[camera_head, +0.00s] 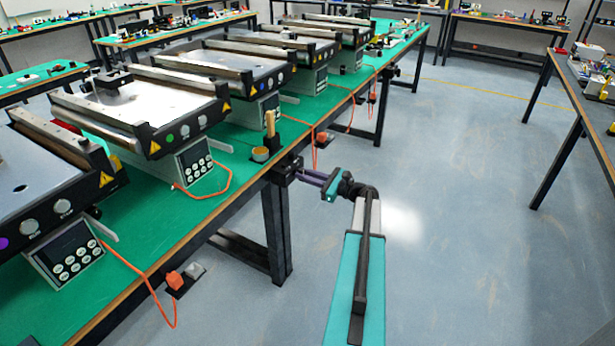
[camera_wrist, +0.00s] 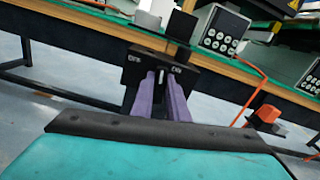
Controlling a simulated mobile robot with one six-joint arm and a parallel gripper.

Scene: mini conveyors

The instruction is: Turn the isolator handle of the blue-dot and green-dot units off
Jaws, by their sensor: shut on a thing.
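The unit with a green dot (camera_head: 170,138) stands left of centre on the green bench in the head view.
A purple-dot unit (camera_head: 3,243) stands at the left. The floor (camera_head: 460,200) to the right is clear.

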